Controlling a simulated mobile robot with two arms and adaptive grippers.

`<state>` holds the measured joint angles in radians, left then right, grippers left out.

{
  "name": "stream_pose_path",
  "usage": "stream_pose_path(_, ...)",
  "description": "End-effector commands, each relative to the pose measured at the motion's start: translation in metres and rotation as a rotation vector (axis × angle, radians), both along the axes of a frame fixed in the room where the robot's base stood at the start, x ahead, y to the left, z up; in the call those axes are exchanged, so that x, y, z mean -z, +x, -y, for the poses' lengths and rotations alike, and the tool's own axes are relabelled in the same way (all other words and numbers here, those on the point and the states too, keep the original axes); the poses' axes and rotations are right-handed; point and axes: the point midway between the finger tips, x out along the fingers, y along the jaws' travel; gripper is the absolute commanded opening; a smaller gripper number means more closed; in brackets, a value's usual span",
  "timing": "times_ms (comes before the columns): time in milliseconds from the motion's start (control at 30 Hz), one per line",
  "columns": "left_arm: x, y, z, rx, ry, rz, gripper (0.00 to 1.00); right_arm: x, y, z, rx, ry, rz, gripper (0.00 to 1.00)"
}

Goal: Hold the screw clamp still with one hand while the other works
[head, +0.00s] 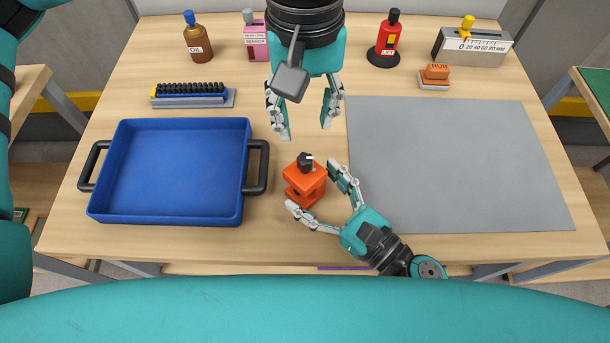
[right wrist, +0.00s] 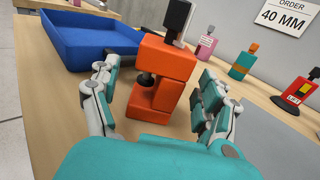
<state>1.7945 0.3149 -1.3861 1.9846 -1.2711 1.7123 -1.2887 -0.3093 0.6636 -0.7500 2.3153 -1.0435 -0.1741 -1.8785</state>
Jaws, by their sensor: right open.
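The orange screw clamp (head: 304,181) stands upright on the table, right of the blue tray, with a black knob (head: 305,161) with a white mark on top. My right gripper (head: 313,186) is open, with one finger on either side of the clamp. In the right wrist view the clamp (right wrist: 163,78) is between the fingers, with gaps showing on both sides. My left gripper (head: 306,130) is open and empty, pointing down just beyond the clamp in the head view. Its height above the knob is hard to judge.
The blue tray (head: 124,168) is at left, a grey mat (head: 455,160) at right. An order sign (right wrist: 285,15) reads 40 MM.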

Motion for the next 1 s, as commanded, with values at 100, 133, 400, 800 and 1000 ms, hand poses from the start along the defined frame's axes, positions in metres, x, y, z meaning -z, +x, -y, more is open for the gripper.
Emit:
stream_pose_path(100, 0.0, 0.0, 0.0, 0.0, 0.0, 0.0, 0.38, -0.001, 0.011, -0.01, 0.0, 0.003, 0.004, 0.79)
stream_pose_path(133, 0.0, 0.0, 0.0, 0.0, 0.0, 0.0, 0.38, -0.001, 0.013, -0.012, 0.0, 0.004, 0.003, 0.79)
stream_pose_path(400, 0.0, 0.0, 0.0, 0.0, 0.0, 0.0, 0.38, 0.0, 0.021, -0.02, 0.0, 0.0, 0.0, 0.79)
stream_pose_path(800, 0.0, 0.0, 0.0, 0.0, 0.0, 0.0, 0.38, 0.0, 0.02, -0.021, 0.0, 0.001, 0.001, 0.55)
stream_pose_path(1000, 0.0, 0.0, 0.0, 0.0, 0.0, 0.0, 0.38, 0.0, 0.02, -0.02, 0.0, 0.001, 0.001, 0.29)
